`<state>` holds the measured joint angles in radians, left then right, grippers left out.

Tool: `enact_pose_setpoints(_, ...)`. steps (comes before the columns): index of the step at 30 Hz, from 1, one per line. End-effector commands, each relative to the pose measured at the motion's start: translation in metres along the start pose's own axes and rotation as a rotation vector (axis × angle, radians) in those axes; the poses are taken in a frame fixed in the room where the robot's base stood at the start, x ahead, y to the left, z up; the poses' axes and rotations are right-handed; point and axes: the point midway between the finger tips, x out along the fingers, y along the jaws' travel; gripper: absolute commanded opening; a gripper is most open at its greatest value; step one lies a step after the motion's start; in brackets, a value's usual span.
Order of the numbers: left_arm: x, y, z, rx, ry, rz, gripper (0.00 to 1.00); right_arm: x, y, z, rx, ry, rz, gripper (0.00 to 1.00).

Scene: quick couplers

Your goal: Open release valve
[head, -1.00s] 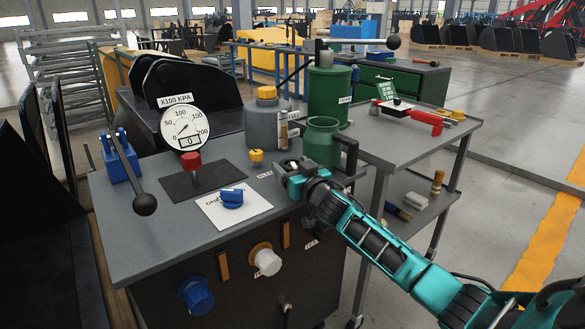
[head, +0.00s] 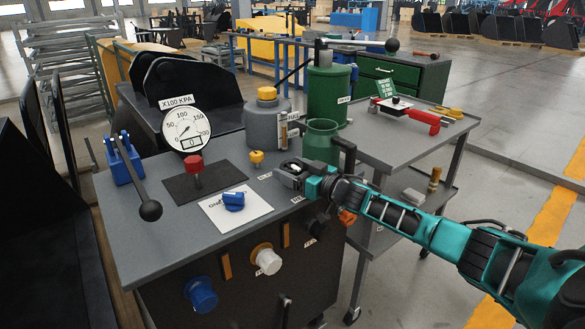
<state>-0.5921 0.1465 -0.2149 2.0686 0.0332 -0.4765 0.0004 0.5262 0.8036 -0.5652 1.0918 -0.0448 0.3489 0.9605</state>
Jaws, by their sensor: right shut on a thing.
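My right gripper (head: 289,176) is at the right rear part of the grey bench top, beside the green jug (head: 320,142). It is shut on a small part that its jaws almost wholly hide. A partly covered label starting "RE" (head: 299,199) lies just in front of the jaws, so this part appears to be the release valve; how far it is turned cannot be seen. The gauge (head: 186,128) marked X100 KPA has a small display that seems to read 0. My left gripper is not in view.
On the bench top (head: 150,235) are a black-ball lever (head: 149,209), a red knob (head: 193,164), a yellow knob (head: 257,158) and a blue handle (head: 234,201) on white paper. Blue (head: 201,294) and white (head: 268,261) couplers sit on the front. A grey cart (head: 390,150) stands right.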

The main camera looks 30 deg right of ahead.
Motion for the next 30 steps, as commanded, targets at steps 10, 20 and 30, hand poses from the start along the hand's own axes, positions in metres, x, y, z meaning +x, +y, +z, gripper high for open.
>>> enact_pose_setpoints(10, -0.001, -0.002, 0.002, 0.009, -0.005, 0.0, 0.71, 0.0, -0.002, 0.0, 0.001, 0.002, -0.007, 0.79)
enact_pose_setpoints(20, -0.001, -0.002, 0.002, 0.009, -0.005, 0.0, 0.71, 0.0, -0.001, 0.0, 0.0, 0.001, -0.003, 0.94)
enact_pose_setpoints(30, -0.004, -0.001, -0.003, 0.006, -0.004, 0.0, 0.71, -0.022, 0.0, 0.0, 0.001, -0.003, -0.002, 0.94)
